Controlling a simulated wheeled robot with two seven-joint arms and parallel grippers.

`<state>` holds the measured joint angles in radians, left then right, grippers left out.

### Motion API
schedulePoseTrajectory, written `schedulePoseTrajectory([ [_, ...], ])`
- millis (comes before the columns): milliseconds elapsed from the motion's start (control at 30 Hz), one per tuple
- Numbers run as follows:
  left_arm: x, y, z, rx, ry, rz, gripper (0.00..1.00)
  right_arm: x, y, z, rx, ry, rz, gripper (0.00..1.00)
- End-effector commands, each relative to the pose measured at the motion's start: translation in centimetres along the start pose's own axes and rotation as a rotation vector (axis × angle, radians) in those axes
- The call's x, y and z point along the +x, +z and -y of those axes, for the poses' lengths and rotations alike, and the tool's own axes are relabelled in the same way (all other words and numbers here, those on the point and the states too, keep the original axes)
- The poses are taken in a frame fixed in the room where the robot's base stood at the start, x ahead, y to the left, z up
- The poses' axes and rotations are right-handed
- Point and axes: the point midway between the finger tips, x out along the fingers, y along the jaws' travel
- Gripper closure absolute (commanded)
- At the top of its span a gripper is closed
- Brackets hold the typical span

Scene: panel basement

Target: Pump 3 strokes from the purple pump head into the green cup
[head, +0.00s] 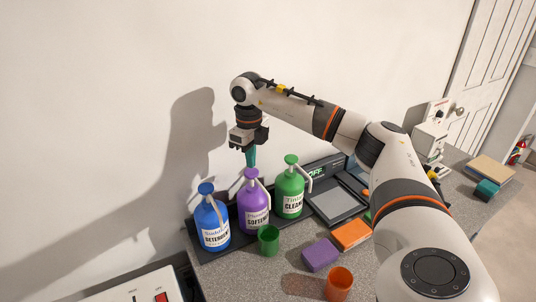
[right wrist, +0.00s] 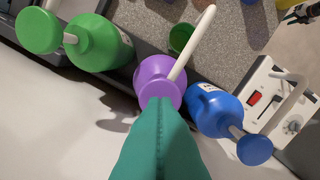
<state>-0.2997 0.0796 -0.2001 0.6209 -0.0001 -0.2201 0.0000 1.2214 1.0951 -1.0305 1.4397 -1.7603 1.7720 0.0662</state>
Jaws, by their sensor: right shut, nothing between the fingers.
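The purple bottle (head: 253,211) stands between a blue and a green bottle, upright. Its purple pump head (head: 251,173) has a pale spout reaching out over the side where the green cup (head: 268,241) stands. The cup is on the counter just in front of the purple bottle; part of it shows in the right wrist view (right wrist: 181,38). My right gripper (head: 251,160) points down with its teal fingers shut, directly over the purple pump head. In the right wrist view the fingers (right wrist: 158,125) cover part of the purple pump head (right wrist: 158,78). I cannot tell whether they touch it. My left gripper is not in view.
The blue bottle (head: 215,226) and green bottle (head: 290,194) stand close on either side. A purple block (head: 320,254), orange block (head: 352,235) and orange cup (head: 339,283) are nearer on the counter. A scale (head: 337,202) lies to the right. The wall is close behind.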

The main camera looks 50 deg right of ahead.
Motion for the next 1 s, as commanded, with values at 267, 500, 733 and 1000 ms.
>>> schedulePoseTrajectory([
  [267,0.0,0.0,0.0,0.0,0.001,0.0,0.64,0.0,0.0,0.0,0.0,0.0,0.0,1.0],
  [500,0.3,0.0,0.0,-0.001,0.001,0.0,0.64,0.5,0.0,0.0,0.0,0.0,0.001,1.0],
  [733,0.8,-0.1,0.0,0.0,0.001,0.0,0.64,1.4,0.0,0.0,0.0,0.0,0.0,1.0],
  [1000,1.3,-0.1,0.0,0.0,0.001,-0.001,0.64,2.3,0.0,0.0,0.0,0.0,0.0,1.0],
])
